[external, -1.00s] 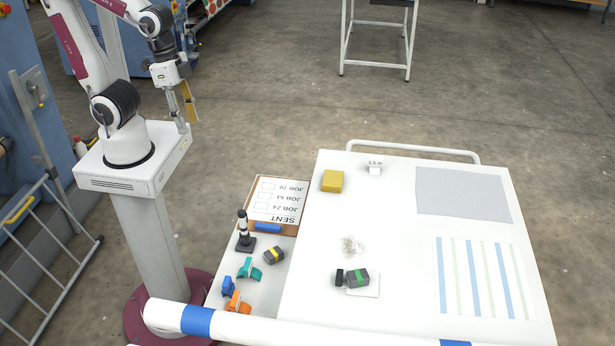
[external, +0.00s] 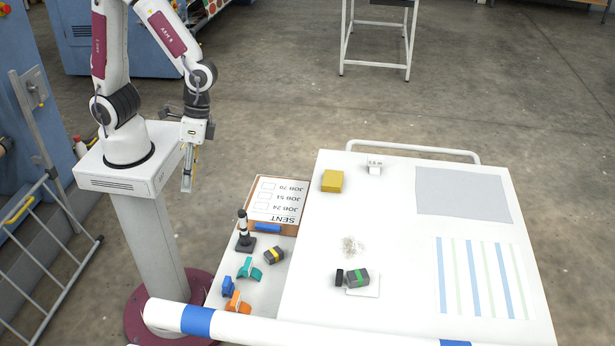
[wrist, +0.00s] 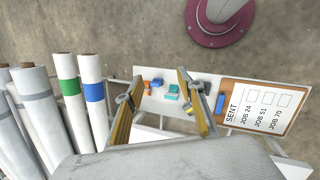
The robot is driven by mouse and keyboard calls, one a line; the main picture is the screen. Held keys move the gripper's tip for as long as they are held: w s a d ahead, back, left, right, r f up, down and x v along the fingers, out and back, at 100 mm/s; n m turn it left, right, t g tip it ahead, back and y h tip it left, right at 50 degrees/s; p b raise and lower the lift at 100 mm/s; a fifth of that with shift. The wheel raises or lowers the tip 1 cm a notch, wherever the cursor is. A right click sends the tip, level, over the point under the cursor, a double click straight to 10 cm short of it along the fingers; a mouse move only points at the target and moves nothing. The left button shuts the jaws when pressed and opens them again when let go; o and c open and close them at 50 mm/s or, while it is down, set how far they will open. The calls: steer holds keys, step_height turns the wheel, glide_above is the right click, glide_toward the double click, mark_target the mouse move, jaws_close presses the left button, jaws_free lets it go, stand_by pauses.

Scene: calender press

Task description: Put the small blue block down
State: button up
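A small blue block (external: 267,227) lies on the lower edge of the SENT board (external: 277,199), on the shelf left of the white table. It also shows in the wrist view (wrist: 220,104), to the right of my fingers. A second, smaller blue piece (external: 228,286) stands at the shelf's near left, beside an orange piece (external: 237,303). My gripper (external: 187,182) hangs in the air near my base, left of the shelf and away from the blue block.
The shelf also holds a teal clip (external: 249,270), a dark block with a yellow band (external: 274,255) and a black-and-white post (external: 244,232). A yellow block (external: 332,181) and a green-banded dark block (external: 358,278) are on the table (external: 400,220). Rolls (wrist: 72,100) show in the wrist view.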

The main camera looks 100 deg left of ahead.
steer(key=w+d+f+n+g+h, duration=0.1)
steer(key=w+d+f+n, duration=0.1)
steer(key=d+f+n, duration=0.5)
steer(key=n+t, duration=0.3)
steer(key=n, duration=0.5)
glide_above(228, 280)
steer(key=a, duration=0.2)
step_height(228, 280, down, 14)
steer(key=f, duration=0.1)
steer(key=shift+w+a+r+n, duration=0.1)
steer(key=shift+a+n, duration=0.1)
steer(key=shift+n, duration=0.1)
steer(key=shift+x, duration=1.3)
